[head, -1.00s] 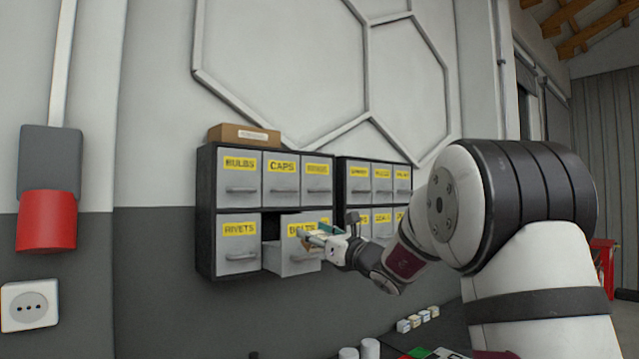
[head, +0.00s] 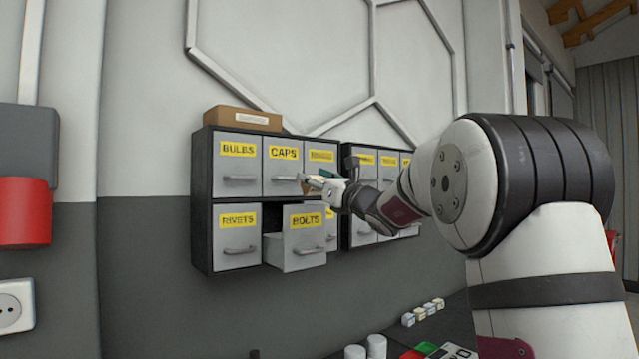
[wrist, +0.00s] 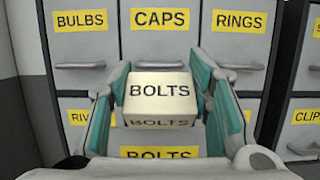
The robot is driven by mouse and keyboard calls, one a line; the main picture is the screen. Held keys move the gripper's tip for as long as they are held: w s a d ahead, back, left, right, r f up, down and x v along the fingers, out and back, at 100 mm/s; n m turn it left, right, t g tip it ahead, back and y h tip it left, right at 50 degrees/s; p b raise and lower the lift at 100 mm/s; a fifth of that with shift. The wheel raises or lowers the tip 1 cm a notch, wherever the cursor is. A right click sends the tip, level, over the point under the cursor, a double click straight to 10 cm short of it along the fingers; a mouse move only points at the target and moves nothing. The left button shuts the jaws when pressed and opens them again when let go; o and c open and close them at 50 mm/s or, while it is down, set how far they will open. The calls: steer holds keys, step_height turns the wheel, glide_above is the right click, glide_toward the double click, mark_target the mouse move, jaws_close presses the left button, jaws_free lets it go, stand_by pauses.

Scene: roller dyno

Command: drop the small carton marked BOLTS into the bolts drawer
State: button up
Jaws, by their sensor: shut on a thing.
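My gripper (wrist: 160,100) is shut on the small carton marked BOLTS (wrist: 160,92), a pale box held between two teal-lined fingers in the wrist view. In the head view my gripper (head: 318,182) is in front of the upper drawer row, above the bolts drawer (head: 304,240). That drawer is pulled out from the lower row of the left cabinet, with a yellow BOLTS label. In the wrist view its label (wrist: 160,153) shows below the carton, partly cut off. The drawer's inside is mostly hidden, and the carton is hard to make out in the head view.
The left cabinet (head: 202,200) also has shut drawers marked BULBS (head: 238,163), CAPS (head: 283,165) and RIVETS (head: 238,235). A brown box (head: 243,118) lies on top. A second cabinet stands to the right, behind my arm. Several small cartons (head: 423,312) sit on the bench below.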

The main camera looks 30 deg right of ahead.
mark_target(291, 179)
steer(key=shift+w+a+f+b, duration=0.2)
steer(key=shift+w+b, duration=0.45)
steer(key=shift+w, duration=0.65)
steer(key=shift+w+a+f+b, duration=0.15)
steer(key=shift+w+a+b, duration=0.2)
steer(key=shift+w+b, duration=0.65)
steer(key=shift+w+a+f+b, duration=0.15)
steer(key=shift+w+a+b, duration=0.15)
steer(key=shift+w, duration=1.3)
steer(key=o, duration=1.3)
steer(key=shift+d, duration=0.1)
steer(key=shift+s, duration=0.1)
steer(key=shift+s+d+r+p, duration=0.3)
steer(key=shift+s+p, duration=0.35)
steer(key=shift+s, duration=0.95)
steer(key=shift+s+d+r+p, duration=0.35)
steer(key=shift+s+p, duration=0.25)
steer(key=shift+s, duration=1.05)
steer(key=shift+s+d+r+p, duration=0.3)
steer(key=shift+s+p, duration=0.35)
steer(key=shift+s, duration=0.95)
